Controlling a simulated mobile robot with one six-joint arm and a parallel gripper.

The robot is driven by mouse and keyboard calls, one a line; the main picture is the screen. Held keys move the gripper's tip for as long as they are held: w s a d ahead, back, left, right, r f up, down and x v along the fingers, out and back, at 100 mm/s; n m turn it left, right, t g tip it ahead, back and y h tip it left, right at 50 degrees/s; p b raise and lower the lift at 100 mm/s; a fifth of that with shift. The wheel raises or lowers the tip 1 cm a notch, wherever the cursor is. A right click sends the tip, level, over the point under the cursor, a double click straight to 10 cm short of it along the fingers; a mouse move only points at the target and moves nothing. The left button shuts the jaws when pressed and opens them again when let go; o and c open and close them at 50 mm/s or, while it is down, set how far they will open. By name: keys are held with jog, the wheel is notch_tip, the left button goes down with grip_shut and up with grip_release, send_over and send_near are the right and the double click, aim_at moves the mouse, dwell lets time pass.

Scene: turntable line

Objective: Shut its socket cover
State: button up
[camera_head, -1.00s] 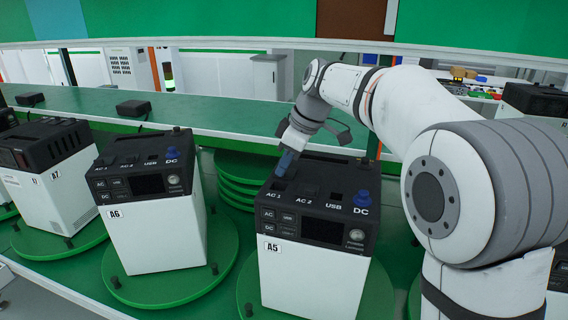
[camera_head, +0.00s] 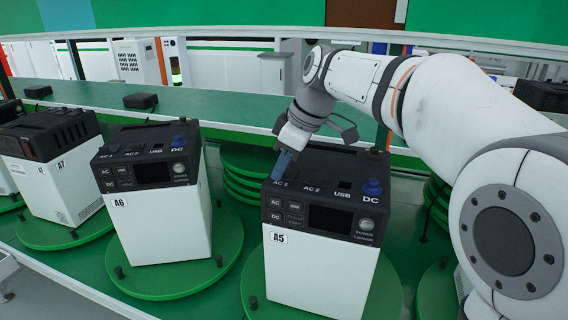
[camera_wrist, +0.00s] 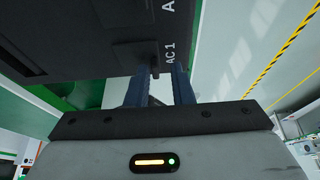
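The power unit labelled A5 (camera_head: 318,275) stands on a green turntable, its dark top marked AC 1, AC 2, USB and DC. My gripper (camera_head: 283,163) points down at the AC 1 corner of that top. In the wrist view, its two blue fingers (camera_wrist: 160,86) are apart, with a gap showing between them. Their tips are close to the dark top beside the AC 1 label (camera_wrist: 170,53). A small dark raised piece (camera_wrist: 128,54) lies by the left fingertip; I cannot tell whether they touch. The AC 1 socket is mostly hidden in the head view.
A blue knob-like part (camera_head: 372,187) stands up at DC on A5. Unit A6 (camera_head: 160,220) stands on its own turntable to the left, with unit A7 (camera_head: 60,185) beyond. A green bench (camera_head: 210,108) runs behind the units.

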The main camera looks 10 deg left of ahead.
jog(key=shift+o, duration=0.7)
jog(key=v, duration=0.7)
jog(key=shift+d+r, duration=0.2)
jog(key=shift+r, duration=0.15)
